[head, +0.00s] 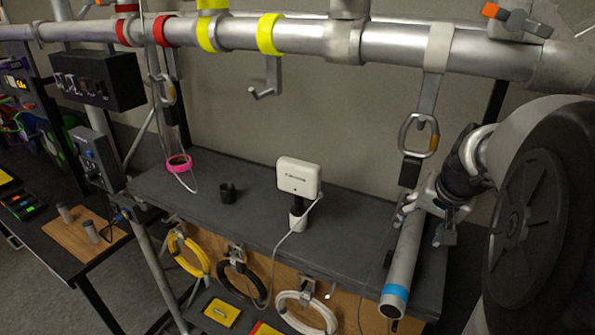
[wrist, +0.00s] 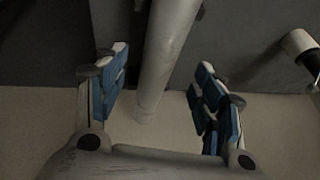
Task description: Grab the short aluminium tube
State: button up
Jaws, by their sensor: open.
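The aluminium tube (head: 404,262) slants at the right of the head view, with a blue band near its lower open end. My gripper (head: 424,213) is at the tube's upper part, with a finger on each side. In the wrist view the grey tube (wrist: 166,60) runs between the two blue-padded fingers of my gripper (wrist: 162,75). The fingers are spread, with a visible gap on both sides of the tube. The tube's upper end is hidden by my gripper in the head view. I cannot tell what supports it.
A dark shelf (head: 255,220) holds a white box on a stand (head: 298,180), a black cup (head: 227,193) and a pink-ringed clear tube (head: 178,162). A truss pipe (head: 400,45) runs above; a strap with a carabiner (head: 420,135) hangs close to my gripper. Coiled cables hang below.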

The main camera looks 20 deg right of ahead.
aim_at(414, 232)
jog(key=b+x, duration=0.1)
jog(key=x, duration=0.5)
jog(key=shift+c, duration=0.3)
jog(key=shift+r, duration=0.1)
jog(key=c, duration=1.4)
